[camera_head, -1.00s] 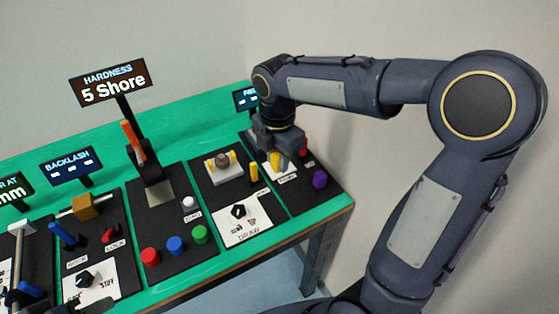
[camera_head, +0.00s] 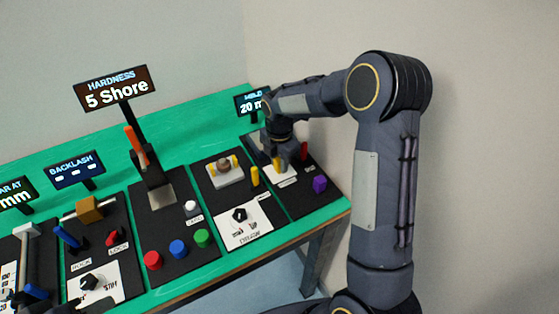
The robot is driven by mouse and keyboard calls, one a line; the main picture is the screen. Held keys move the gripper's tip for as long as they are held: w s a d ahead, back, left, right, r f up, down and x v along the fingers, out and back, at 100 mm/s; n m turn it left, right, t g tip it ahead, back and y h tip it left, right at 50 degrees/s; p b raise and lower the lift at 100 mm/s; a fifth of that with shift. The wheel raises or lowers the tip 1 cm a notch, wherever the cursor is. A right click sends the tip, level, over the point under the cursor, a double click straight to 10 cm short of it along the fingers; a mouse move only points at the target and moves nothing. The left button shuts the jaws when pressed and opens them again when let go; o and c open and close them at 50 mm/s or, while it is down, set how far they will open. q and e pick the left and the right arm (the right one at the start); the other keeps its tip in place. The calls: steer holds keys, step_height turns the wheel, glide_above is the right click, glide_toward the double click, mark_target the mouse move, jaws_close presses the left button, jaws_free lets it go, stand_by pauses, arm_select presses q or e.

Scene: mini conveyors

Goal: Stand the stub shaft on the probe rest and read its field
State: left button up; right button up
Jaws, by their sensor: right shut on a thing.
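My right gripper (camera_head: 280,154) is over the far right station, pointing down. It is shut on a small yellow piece (camera_head: 277,165), which looks like the stub shaft, just above or on the white patch of that station. The fingers and arm hide most of the contact, so I cannot tell whether the piece touches the probe rest. The display behind it (camera_head: 250,103) shows a value starting "20 m"; my arm covers its right part. My left gripper is not clearly seen.
A purple cube (camera_head: 320,184) and a red piece (camera_head: 304,150) stand right of my gripper. The neighbouring station has a yellow peg (camera_head: 254,177) and a black knob (camera_head: 239,214). The hardness display (camera_head: 115,92) reads 5 Shore. The green table (camera_head: 205,264) ends at its front edge.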

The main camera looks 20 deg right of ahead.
steer(key=shift+f, duration=0.2)
steer(key=o, duration=1)
steer(key=shift+r, duration=0.1)
